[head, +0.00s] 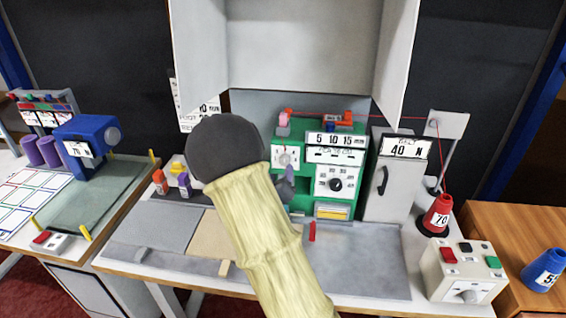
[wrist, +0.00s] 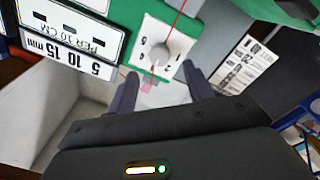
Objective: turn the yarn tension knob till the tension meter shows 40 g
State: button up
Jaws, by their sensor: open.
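I cannot see contact. In the head view my gripper (head: 286,184) is partly hidden by my arm, just below the plate. I cannot make out a tension meter reading in grams; the arm covers part of the bench.
Red yarn runs from a red cone (head: 438,214) over a guide post to the green machine (head: 357,140). A panel (head: 337,140) reads 5 10 15. A grey box (head: 395,180) marked 40 N stands right. A white hood (head: 300,45) hangs above.

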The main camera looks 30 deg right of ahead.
aim_at(284, 163)
jog(key=x, duration=0.5)
jog(key=shift+w+d+p, duration=0.15)
jog(key=shift+w+p, duration=0.1)
jog(key=shift+p, duration=0.15)
jog(key=c, duration=1)
